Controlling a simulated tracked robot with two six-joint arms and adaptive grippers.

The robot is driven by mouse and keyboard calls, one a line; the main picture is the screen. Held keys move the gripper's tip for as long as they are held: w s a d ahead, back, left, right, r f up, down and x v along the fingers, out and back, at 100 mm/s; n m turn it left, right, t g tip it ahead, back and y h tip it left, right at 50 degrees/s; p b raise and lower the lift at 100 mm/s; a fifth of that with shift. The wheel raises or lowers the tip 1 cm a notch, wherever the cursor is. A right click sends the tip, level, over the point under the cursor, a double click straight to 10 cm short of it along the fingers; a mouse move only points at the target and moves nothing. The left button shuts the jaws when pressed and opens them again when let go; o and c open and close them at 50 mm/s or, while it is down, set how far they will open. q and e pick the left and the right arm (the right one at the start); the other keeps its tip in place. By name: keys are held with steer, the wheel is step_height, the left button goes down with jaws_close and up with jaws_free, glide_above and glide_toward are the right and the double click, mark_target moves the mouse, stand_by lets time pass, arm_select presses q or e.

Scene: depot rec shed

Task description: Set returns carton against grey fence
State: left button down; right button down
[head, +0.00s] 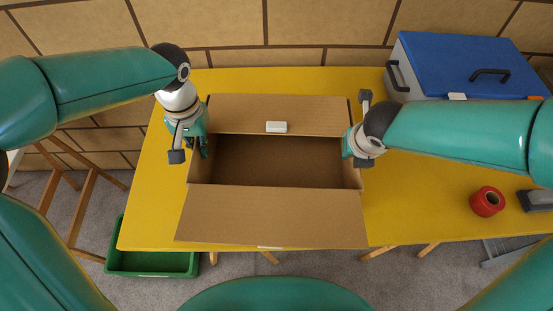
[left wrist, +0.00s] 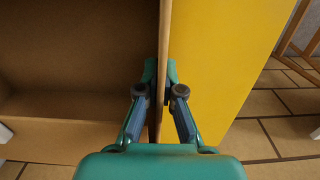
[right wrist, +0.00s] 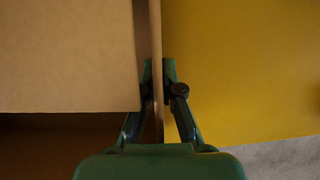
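The returns carton (head: 275,216) is an open brown box on the yellow table, its near and far flaps folded outward and its inside empty as far as I see. My left gripper (head: 190,150) straddles the carton's left wall; in the left wrist view its fingers (left wrist: 160,75) close on both faces of that wall (left wrist: 165,40). My right gripper (head: 358,152) is at the right wall; in the right wrist view its fingers (right wrist: 158,75) close on that wall (right wrist: 156,35). I cannot clearly make out a grey fence.
The yellow table (head: 420,200) is clear just right of the carton. Further right are a red tape roll (head: 487,201) and a dark grey object (head: 537,200). A blue-lidded box (head: 465,62) stands back right. A green bin (head: 150,264) is on the floor.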

mark_target(196, 140)
arm_select(q)
steer(key=shift+r, duration=0.15)
arm_select(e)
steer(key=shift+r, duration=0.2)
